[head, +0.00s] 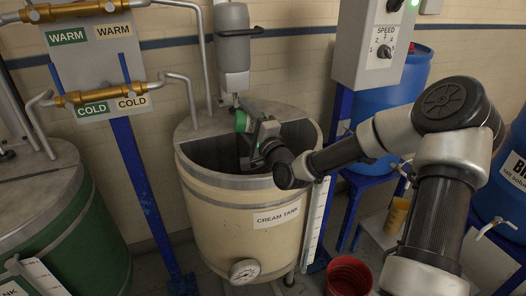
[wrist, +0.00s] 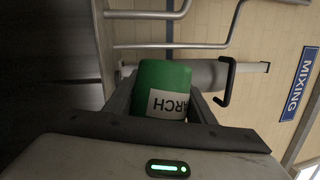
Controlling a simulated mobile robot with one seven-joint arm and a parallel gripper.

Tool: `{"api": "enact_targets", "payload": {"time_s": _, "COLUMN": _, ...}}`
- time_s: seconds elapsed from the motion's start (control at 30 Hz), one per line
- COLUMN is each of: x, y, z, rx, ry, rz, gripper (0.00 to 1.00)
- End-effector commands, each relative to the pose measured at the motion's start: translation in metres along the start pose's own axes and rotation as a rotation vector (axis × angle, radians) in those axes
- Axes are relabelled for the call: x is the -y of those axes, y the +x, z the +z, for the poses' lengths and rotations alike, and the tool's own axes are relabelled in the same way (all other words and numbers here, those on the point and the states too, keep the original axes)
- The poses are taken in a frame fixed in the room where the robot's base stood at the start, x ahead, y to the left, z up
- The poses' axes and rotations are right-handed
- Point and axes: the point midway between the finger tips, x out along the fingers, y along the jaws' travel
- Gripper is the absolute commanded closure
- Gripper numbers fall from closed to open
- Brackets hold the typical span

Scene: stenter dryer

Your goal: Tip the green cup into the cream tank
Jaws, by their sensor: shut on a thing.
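The cream tank (head: 237,217) stands in the middle of the head view, its top partly open and dark inside. My gripper (head: 250,130) is over the tank's opening, near its back edge, reaching in from the right. It is shut on the green cup (head: 241,121), which shows small in the head view. In the wrist view the green cup (wrist: 163,85) sits between the fingers, with a white label partly reading "ARCH". The wrist picture is rolled sideways. The cup's mouth and contents are hidden, and I cannot tell its exact tilt.
A grey dispenser (head: 232,50) with a spout hangs close behind my gripper. A green tank (head: 65,235) and warm/cold pipes (head: 100,95) are at the left. A speed box (head: 375,45), blue barrels (head: 395,100) and a red bucket (head: 349,275) are at the right.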

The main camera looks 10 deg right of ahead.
Motion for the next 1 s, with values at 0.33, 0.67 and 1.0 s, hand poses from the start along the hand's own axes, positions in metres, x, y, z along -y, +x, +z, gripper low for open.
{"api": "enact_targets", "payload": {"time_s": 0.33, "x": 0.002, "y": -0.0006, "z": -0.0022, "rx": -0.005, "ry": 0.042, "rz": -0.017, "gripper": 0.73}}
{"api": "enact_targets", "payload": {"time_s": 0.67, "x": 0.0034, "y": -0.0007, "z": -0.0027, "rx": -0.007, "ry": 0.061, "rz": -0.026, "gripper": 0.73}}
{"api": "enact_targets", "payload": {"time_s": 1.0, "x": 0.0039, "y": -0.0009, "z": -0.0034, "rx": -0.01, "ry": 0.077, "rz": -0.032, "gripper": 0.73}}
